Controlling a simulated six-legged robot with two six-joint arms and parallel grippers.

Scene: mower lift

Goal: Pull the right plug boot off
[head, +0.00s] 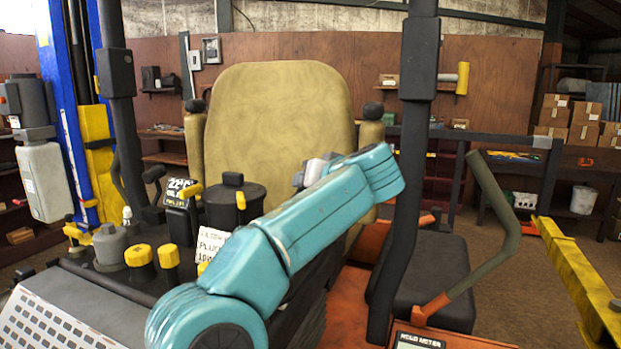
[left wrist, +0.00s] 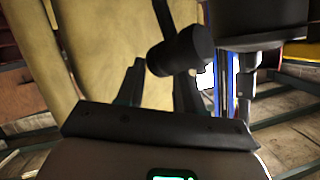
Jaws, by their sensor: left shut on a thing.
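In the left wrist view a black cylinder with a thin black stem, which I take for the right plug boot (left wrist: 182,50), is at the dark fingers of my left gripper (left wrist: 158,78). That gripper is shut on it, though the contact is partly hidden. In the head view the teal left arm rises from the bottom and bends back to a grey wrist (head: 316,170) in front of the seat. The fingers and the boot cannot be made out there. The forearm hides part of the engine. My right gripper is in neither view.
The mower's tan seat (head: 280,105) stands behind the arm. A black drum (head: 234,205), yellow-capped fittings (head: 139,256) and a white card (head: 210,242) crowd the left. A dark post (head: 412,150) and a grey-green lever (head: 495,235) stand right. A blue lift column (head: 68,110) is far left.

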